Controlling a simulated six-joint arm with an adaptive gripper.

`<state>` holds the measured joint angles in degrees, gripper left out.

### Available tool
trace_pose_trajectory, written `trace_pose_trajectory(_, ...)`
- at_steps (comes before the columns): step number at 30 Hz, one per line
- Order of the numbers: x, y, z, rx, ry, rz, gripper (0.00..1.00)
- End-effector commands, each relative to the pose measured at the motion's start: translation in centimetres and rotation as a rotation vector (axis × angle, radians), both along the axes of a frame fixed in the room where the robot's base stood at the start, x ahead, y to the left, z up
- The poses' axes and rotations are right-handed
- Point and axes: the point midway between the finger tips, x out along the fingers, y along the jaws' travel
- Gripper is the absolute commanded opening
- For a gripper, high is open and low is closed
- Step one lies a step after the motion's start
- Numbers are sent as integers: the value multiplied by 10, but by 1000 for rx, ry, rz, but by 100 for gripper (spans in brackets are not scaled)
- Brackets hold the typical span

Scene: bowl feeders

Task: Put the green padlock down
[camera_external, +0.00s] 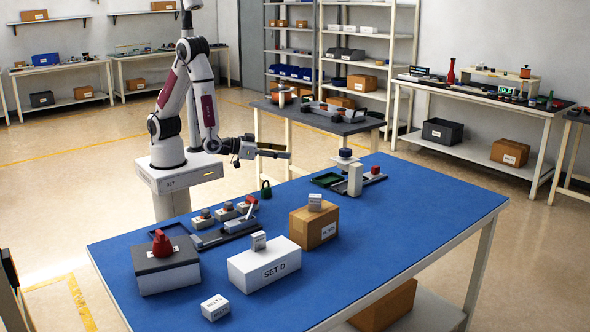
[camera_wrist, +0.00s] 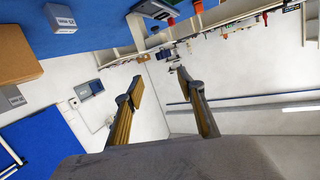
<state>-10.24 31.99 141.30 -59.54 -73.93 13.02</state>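A green padlock (camera_external: 265,189) stands at the rear edge of the blue table (camera_external: 400,215), behind the row of small devices. My gripper (camera_external: 285,153) is above the padlock and a little to its right, clearly apart from it, with its fingers pointing right. In the wrist view my gripper (camera_wrist: 159,80) has its two fingers spread, with nothing between them. The padlock cannot be made out in the wrist view.
Several small devices (camera_external: 226,211) stand in front of the padlock. The table's right part is clear.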

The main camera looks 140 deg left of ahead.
Motion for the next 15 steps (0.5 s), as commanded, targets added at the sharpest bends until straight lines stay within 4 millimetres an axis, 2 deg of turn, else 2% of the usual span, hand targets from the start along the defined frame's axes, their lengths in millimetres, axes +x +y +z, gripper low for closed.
trace_pose_trajectory(15, -38, -78, -8, -118, -55, 212, 39)
